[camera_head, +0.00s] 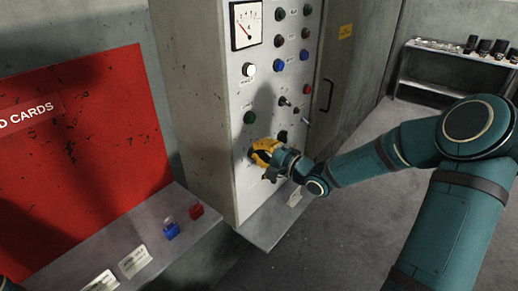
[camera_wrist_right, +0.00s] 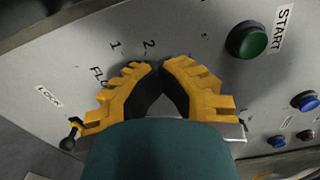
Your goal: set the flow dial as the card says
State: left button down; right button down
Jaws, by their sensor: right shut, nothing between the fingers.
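My right gripper (camera_head: 262,152) is at the lower part of the control panel, its yellow fingers shut with nothing between them. In the right wrist view its fingertips (camera_wrist_right: 160,66) meet over the panel face. Just beyond them are the scale marks 1 and 2 (camera_wrist_right: 149,44), and a partly covered label starting "FLO" (camera_wrist_right: 97,77) lies beside the left finger. The flow dial's knob is hidden behind the gripper, so its setting cannot be seen. A white card (camera_head: 295,197) lies on the ledge below the panel; its writing is too small to read. My left gripper is not in view.
A green START button (camera_wrist_right: 247,41) and blue buttons (camera_wrist_right: 304,101) sit on the panel near the gripper. A small black lever (camera_wrist_right: 72,133) is beside the LOCK label. A red board (camera_head: 80,150) stands left, above a shelf with cards (camera_head: 134,261) and blue and red blocks.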

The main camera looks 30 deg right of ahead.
jog(key=shift+s+d+f+p, duration=0.1)
jog(key=shift+d+f+p, duration=0.1)
jog(key=shift+f, duration=0.25)
jog(key=shift+d+f+p, duration=0.1)
jog(key=shift+f+p, duration=0.1)
jog(key=shift+f, duration=0.2)
dwell(0.5)
jog(key=shift+s+f+p, duration=0.1)
jog(key=shift+f+p, duration=0.05)
jog(key=shift+p, duration=0.45)
dwell(0.7)
jog(key=shift+a, duration=0.1)
jog(key=shift+w+f, duration=0.15)
jog(key=shift+w, duration=0.2)
jog(key=shift+r, duration=0.35)
jog(key=shift+p, duration=0.4)
